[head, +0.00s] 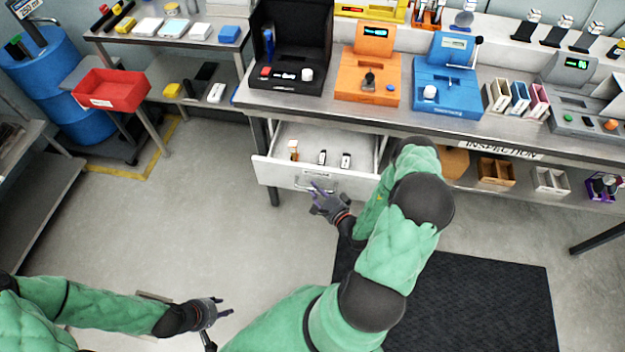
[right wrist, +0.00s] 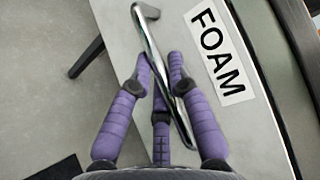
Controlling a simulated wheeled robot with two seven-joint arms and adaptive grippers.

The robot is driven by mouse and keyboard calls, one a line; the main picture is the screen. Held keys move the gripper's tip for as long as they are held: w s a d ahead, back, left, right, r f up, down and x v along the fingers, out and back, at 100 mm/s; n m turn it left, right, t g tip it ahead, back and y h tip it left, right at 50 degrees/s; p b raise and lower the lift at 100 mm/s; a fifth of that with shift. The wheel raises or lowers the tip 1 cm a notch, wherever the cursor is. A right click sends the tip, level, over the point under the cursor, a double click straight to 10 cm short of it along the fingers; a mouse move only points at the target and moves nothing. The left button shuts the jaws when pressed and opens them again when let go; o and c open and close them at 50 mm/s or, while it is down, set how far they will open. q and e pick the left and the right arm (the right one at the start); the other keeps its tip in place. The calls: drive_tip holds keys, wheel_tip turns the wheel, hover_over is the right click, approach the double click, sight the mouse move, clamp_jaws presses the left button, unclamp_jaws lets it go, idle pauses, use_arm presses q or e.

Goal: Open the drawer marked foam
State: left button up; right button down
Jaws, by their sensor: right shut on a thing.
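The white drawer (head: 288,177) under the bench stands pulled out, with its inside showing several small items. In the right wrist view its front (right wrist: 205,110) carries the label FOAM (right wrist: 219,55). A chrome bar handle (right wrist: 150,45) runs across that front. My right gripper (head: 320,195) is at the drawer front in the head view. In the right wrist view its purple fingers (right wrist: 160,75) are shut around the handle. My left gripper (head: 222,312) is low at the left over the floor, away from the drawer; its fingers are too small to judge.
The steel bench (head: 400,118) carries a black case (head: 290,83), an orange device (head: 367,80) and a blue device (head: 446,85). A red tray (head: 110,92) stands at the left. A dark mat (head: 490,300) lies on the floor. The floor before the drawer is otherwise clear.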

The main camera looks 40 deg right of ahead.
drive_tip(key=s+a+p, duration=0.1)
drive_tip(key=s+a, duration=0.7)
drive_tip(key=a, duration=0.1)
drive_tip(key=shift+a, duration=0.1)
idle(0.3)
drive_tip(key=c, duration=1.4)
unclamp_jaws()
drive_tip(key=shift+s+a+r, duration=0.15)
drive_tip(key=shift+s+r, duration=0.15)
drive_tip(key=shift+s, duration=1.65)
drive_tip(key=shift+s+a+r, duration=0.1)
drive_tip(key=shift+s+r, duration=0.15)
drive_tip(key=shift+s, duration=1.75)
drive_tip(key=shift+s+a+r, duration=0.15)
drive_tip(key=shift+s+r, duration=0.15)
drive_tip(key=shift+s, duration=1.65)
